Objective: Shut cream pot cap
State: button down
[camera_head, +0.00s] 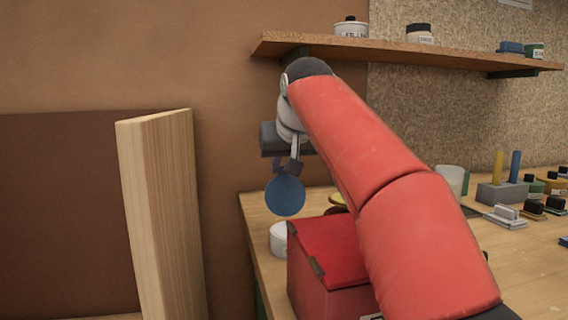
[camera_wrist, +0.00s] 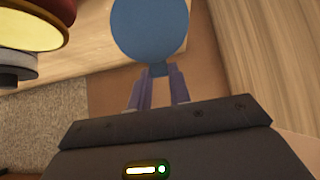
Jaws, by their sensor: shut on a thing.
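My gripper (camera_head: 288,172) is shut on the small tab of a flat round blue cap (camera_head: 285,195). The cap hangs below the fingers with its round face toward the head camera. In the wrist view the fingers (camera_wrist: 153,92) pinch the tab, and the blue cap (camera_wrist: 150,28) extends beyond them. A white pot (camera_head: 279,241) stands on the bench just below the cap in the head view, partly hidden by a red box. I cannot tell the gap in depth between cap and pot, nor see into the pot.
The red box (camera_head: 325,250) stands right of the pot, under my arm. A wooden board (camera_head: 160,200) stands upright at left. A shelf (camera_head: 400,50) with several pots runs above. Several tools and a peg block (camera_head: 502,192) occupy the bench's right side.

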aim_at(283, 174)
jog(key=shift+s+d+f+t+b, duration=0.1)
jog(key=shift+s+f+t+b, duration=0.25)
jog(key=shift+b, duration=0.8)
jog(key=s+t+b, duration=0.1)
jog(key=t+b, duration=0.1)
jog(key=b, duration=0.2)
jog(key=shift+s+d, duration=0.15)
jog(key=shift+s, duration=0.25)
jog(key=shift+s+r+b, duration=0.15)
jog(key=shift+s+b, duration=0.15)
jog(key=shift+b, duration=0.4)
jog(key=shift+s+d+r+t+y, duration=0.1)
jog(key=shift+s+t+y, duration=0.1)
jog(key=shift+s, duration=0.15)
jog(key=shift+s+d+r+t+y, duration=0.1)
jog(key=shift+s+y, duration=0.1)
jog(key=shift+s, duration=0.15)
jog(key=c, duration=1.3)
grip_release()
